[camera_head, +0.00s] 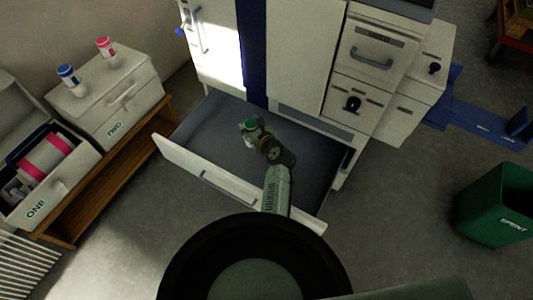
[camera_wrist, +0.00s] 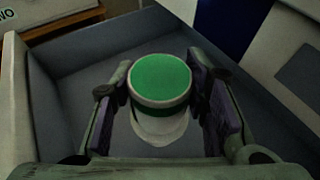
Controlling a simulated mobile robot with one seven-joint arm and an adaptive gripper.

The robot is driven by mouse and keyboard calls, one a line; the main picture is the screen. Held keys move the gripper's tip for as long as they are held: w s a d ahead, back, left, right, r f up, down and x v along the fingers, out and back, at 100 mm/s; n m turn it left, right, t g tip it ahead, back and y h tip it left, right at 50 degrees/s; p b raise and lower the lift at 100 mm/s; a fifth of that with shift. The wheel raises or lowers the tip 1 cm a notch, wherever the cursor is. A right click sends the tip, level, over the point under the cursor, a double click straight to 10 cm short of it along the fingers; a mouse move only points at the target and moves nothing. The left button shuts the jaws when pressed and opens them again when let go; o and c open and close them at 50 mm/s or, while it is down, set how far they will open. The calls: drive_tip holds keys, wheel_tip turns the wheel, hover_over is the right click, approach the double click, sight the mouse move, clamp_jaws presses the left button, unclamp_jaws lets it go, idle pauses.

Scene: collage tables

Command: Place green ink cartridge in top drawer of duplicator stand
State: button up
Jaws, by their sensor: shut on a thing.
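The green ink cartridge (camera_wrist: 160,82), with a green cap and a white body, stands between the dark pads of my gripper (camera_wrist: 162,100) in the wrist view. My gripper (camera_head: 252,131) is shut on it. In the head view the cartridge's green top (camera_head: 249,125) shows over the inside of a wide open drawer (camera_head: 205,177). The drawer is pulled out low on the large white machine with a dark blue stripe. I cannot tell whether the cartridge touches the drawer floor (camera_head: 215,115).
At left, a white box marked TWO (camera_head: 122,108) carries a blue-capped cartridge (camera_head: 69,77) and a pink-capped cartridge (camera_head: 106,48). A green bin (camera_head: 497,205) stands at right. Floor is clear between bin and machine.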

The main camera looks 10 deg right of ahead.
sight(248, 141)
drive_tip(key=f, duration=0.2)
drive_tip(key=a+f+b, duration=0.1)
drive_tip(key=f, duration=0.3)
drive_tip(key=shift+w+a+f+b, duration=0.25)
drive_tip(key=shift+a+b, duration=0.1)
drive_tip(key=shift+a, duration=0.05)
drive_tip(key=shift+f+b, duration=0.6)
drive_tip(key=shift+f, duration=1.4)
drive_tip(key=shift+f, duration=0.25)
drive_tip(key=o, duration=1.3)
drive_tip(key=shift+c, duration=0.2)
drive_tip(key=shift+r, duration=0.25)
drive_tip(key=p+v, duration=0.7)
drive_tip(key=v, duration=0.5)
